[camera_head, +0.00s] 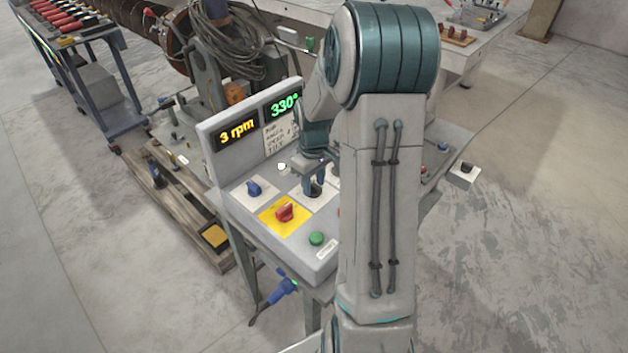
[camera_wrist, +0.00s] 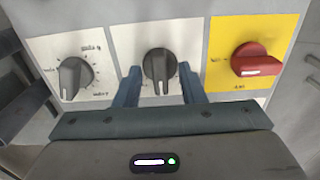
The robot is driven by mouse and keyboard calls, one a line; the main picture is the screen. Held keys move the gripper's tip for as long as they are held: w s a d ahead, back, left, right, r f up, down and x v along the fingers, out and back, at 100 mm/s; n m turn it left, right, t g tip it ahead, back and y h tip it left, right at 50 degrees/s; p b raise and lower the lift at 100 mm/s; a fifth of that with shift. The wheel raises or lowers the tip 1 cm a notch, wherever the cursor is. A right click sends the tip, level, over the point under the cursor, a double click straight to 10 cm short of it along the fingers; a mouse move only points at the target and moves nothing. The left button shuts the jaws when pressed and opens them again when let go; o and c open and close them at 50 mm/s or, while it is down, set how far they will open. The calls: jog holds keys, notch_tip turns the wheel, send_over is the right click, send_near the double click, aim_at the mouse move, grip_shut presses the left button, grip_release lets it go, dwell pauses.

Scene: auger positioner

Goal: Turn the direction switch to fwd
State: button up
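A black rotary switch (camera_wrist: 159,66) sits on a white plate in the middle of the wrist view, its grip bar pointing nearly straight down. Its labels are mostly hidden or too small to read, so I cannot confirm it is the direction switch. My gripper (camera_wrist: 160,88) is open, with one blue-grey finger on each side of this switch and visible gaps to it. In the head view my gripper (camera_head: 314,178) is down at the panel over the dark switch (camera_head: 315,190), partly hidden by my arm.
A dark knob with a marked dial (camera_wrist: 75,77) is left of the switch in the wrist view. A red switch on a yellow plate (camera_wrist: 256,62) is to the right. The sloped console (camera_head: 241,207) also carries a blue knob (camera_head: 254,188), a green button (camera_head: 316,238) and lit displays (camera_head: 237,132).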

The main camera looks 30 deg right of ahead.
grip_shut()
jog(key=shift+m, duration=0.3)
jog(key=m+b, duration=0.2)
jog(key=m, duration=0.1)
jog(key=m+b, duration=0.1)
jog(key=m, duration=0.4)
jog(key=shift+r, duration=0.1)
jog(key=shift+m, duration=0.3)
dwell(0.4)
